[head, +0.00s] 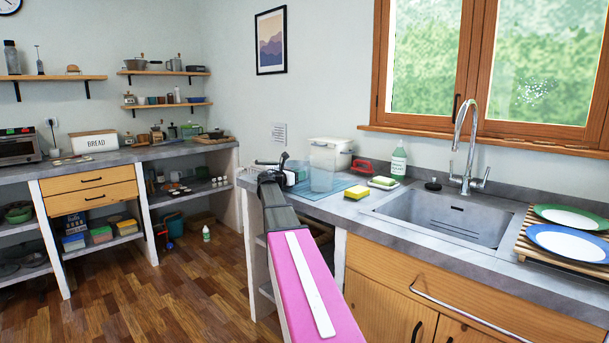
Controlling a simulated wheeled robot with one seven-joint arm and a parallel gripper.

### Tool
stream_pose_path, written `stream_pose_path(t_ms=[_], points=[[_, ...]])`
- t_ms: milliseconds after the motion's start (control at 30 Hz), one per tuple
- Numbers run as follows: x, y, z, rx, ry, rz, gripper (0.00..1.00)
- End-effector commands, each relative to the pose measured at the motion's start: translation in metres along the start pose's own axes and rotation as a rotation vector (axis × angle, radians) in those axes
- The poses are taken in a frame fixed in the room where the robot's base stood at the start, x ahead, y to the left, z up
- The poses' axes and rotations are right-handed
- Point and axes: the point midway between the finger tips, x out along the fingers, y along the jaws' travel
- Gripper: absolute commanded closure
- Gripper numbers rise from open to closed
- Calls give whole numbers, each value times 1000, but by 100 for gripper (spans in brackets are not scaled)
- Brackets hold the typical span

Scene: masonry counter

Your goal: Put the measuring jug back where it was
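A clear, see-through vessel (322,172), which looks like the measuring jug, stands upright on the grey counter left of the sink, at a blue mat (345,190). No handle or markings can be made out on it. My pink arm reaches up from the bottom of the head view, and my dark gripper (281,164) is at the counter's left end, to the left of the vessel. The gripper is small and seen from behind, so its fingers and anything between them are unclear.
A yellow sponge (357,192), another sponge on a dish (383,182), a white lidded tub (333,150), a red-handled item (361,166) and a soap bottle (398,164) crowd the counter near the sink (445,217). Plates (568,241) lie on a wooden rack at right.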

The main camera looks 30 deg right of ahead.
Motion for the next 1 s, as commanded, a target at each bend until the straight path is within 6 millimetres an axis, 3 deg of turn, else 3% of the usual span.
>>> stream_pose_path(t_ms=[33, 200, 400, 1000], points=[[-14, -2, 0, 0, 0, 2, 65], [-45, -1, 0, 0, 0, 1, 65], [-68, 0, 0, 0, 0, 0, 65], [-73, 0, 0, 0, 0, -1, 65]])
